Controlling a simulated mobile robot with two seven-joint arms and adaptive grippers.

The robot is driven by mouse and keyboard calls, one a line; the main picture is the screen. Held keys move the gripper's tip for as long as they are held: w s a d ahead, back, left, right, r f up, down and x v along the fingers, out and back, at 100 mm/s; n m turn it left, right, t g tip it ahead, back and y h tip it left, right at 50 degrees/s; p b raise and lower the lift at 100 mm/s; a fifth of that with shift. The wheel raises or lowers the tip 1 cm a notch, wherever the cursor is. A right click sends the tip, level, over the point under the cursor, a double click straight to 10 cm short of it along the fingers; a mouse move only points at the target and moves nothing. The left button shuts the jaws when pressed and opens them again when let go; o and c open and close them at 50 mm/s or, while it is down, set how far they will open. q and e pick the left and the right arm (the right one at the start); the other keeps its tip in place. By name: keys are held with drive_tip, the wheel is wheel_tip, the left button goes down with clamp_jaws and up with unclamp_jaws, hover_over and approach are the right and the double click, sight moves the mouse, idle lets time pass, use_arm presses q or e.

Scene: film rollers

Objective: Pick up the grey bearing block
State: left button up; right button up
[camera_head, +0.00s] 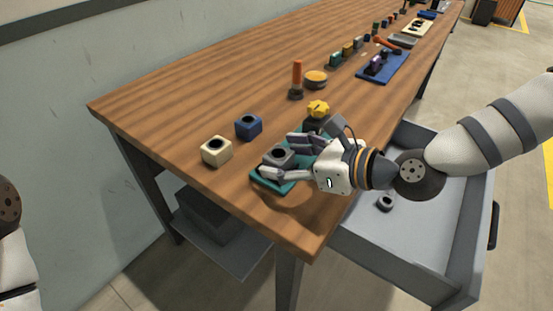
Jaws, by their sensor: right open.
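The grey bearing block (279,156) has a dark round bore. It sits on a teal mat or tray (262,181) near the front edge of the wooden table. My right gripper (277,159) reaches in from the right, low over the tray. Its fingers are open, one on the far side of the grey block and one on the near side. Whether they touch the block I cannot tell. The gripper hides part of the tray. My left gripper is out of view; only part of my left arm shows at the left edge.
A cream block (217,151) and a blue block (248,126) stand left of the tray. A yellow knob (318,109) stands just behind the gripper. An orange-handled tool (297,78) is farther back. An open grey drawer (400,250) juts out below my right arm.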

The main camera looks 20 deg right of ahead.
drive_tip(key=shift+x, duration=0.75)
drive_tip(key=shift+r, duration=0.1)
drive_tip(key=shift+c, duration=0.6)
clamp_jaws()
